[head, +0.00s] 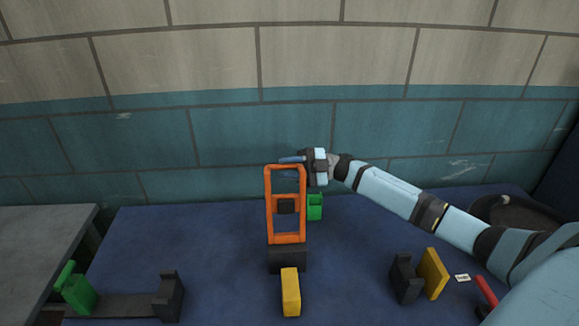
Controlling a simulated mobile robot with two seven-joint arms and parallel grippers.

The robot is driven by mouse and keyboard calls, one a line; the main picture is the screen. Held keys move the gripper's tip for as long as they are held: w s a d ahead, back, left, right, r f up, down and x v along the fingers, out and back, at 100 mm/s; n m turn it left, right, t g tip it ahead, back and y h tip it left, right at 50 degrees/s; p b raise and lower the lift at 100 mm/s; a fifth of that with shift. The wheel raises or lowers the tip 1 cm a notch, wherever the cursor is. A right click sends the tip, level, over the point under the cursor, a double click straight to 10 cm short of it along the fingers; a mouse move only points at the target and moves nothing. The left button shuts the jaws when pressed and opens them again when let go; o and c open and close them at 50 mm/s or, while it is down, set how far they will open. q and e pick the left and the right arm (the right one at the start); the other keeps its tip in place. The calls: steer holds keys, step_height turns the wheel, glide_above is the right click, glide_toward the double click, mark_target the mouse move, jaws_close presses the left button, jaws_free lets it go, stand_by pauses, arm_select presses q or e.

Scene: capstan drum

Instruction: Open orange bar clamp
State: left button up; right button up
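The orange bar clamp (269,215) is an upright rectangular frame with a crossbar, in the middle of the blue table. It stands at a dark block (288,260), and a small dark piece (286,206) shows inside the frame. My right gripper (291,160) reaches in from the right, at the top of the orange frame, with a blue-grey finger pointing left over its upper edge. Whether it touches the frame, and whether its fingers are apart, I cannot tell. My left gripper is not in view.
A green piece (315,208) is just right of the frame. A yellow block (291,292) stands in front. Another yellow piece (433,273) is beside a dark block (405,279) at right. A green handle (76,290) and dark bar (125,306) lie at left. A brick wall (140,139) is behind.

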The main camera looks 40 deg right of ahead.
mark_target(304, 175)
steer(key=shift+w+d+r, duration=0.1)
steer(key=shift+r, duration=0.1)
jaws_close()
steer(key=shift+s+r+n, duration=0.2)
steer(key=shift+s+n, duration=0.05)
steer(key=shift+n, duration=0.05)
steer(key=s+a+n, duration=0.1)
steer(key=s+a+r+n+g, duration=0.1)
steer(key=s, duration=0.1)
steer(key=s+a+n+h, duration=0.1)
steer(key=n, duration=0.1)
steer(key=shift+s+a+r+g+p, duration=0.1)
steer(key=shift+s+r+g+p, duration=0.2)
steer(key=shift+s+p, duration=0.1)
steer(key=shift+o, duration=1.6)
jaws_free()
steer(key=shift+w, duration=0.1)
steer(key=o, duration=0.3)
steer(key=shift+s, duration=0.2)
steer(key=shift+f, duration=0.15)
